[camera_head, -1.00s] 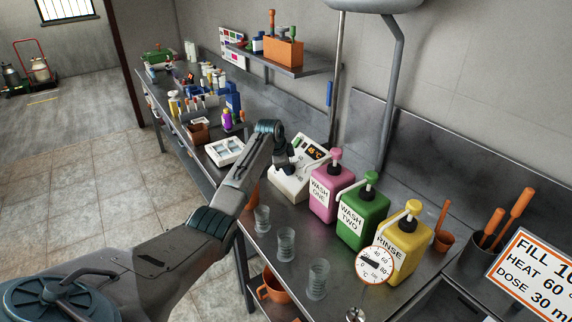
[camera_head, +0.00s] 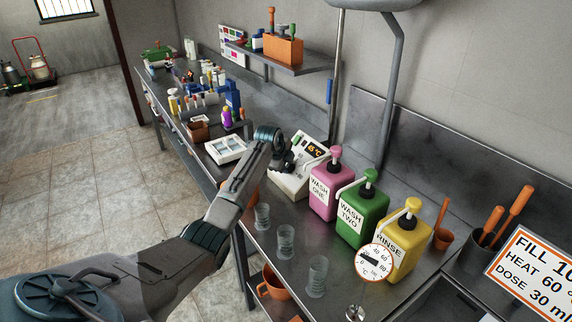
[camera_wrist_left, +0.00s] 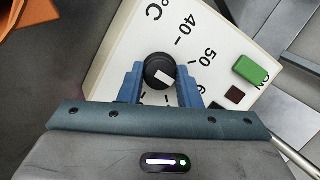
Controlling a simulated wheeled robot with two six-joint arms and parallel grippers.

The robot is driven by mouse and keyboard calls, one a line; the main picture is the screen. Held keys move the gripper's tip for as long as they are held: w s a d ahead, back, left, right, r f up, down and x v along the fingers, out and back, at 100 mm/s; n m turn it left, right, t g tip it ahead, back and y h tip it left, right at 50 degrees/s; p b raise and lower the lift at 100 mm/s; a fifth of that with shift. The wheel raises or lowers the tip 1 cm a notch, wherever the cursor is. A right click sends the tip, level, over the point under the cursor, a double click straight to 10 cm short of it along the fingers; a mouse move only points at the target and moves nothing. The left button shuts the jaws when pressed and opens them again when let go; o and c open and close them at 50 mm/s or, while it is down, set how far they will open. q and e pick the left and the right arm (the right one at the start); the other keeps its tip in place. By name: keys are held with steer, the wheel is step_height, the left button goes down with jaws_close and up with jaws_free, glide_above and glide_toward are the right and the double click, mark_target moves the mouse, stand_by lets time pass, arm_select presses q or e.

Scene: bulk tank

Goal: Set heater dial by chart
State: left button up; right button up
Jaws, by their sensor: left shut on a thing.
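The white heater box (camera_head: 293,184) stands on the steel bench beside the pink bottle. My left gripper (camera_wrist_left: 160,82) is shut on the dial, one blue finger on each side. In the head view my left gripper (camera_head: 287,163) is at the box front, partly hidden by my arm. The chart (camera_head: 535,275) at right reads HEAT 60; its right edge is cut off.
Pink (camera_head: 325,192), green (camera_head: 362,212) and yellow (camera_head: 405,245) pump bottles stand right of the heater. A round thermometer (camera_head: 375,263) is before the yellow one. Glass beakers (camera_head: 286,241) line the bench's front edge. A white tray (camera_head: 226,149) lies left of the heater.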

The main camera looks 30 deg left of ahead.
stand_by(0.3)
arm_select(q)
steer(key=o, duration=1)
steer(key=shift+c, duration=0.2)
steer(key=shift+s+r, duration=0.3)
steer(key=shift+r, duration=0.2)
steer(key=b+v, duration=0.2)
steer(key=v, duration=0.7)
steer(key=shift+r+b, duration=0.25)
steer(key=shift+b, duration=0.1)
steer(key=shift+s+d, duration=0.1)
steer(key=shift+s, duration=0.05)
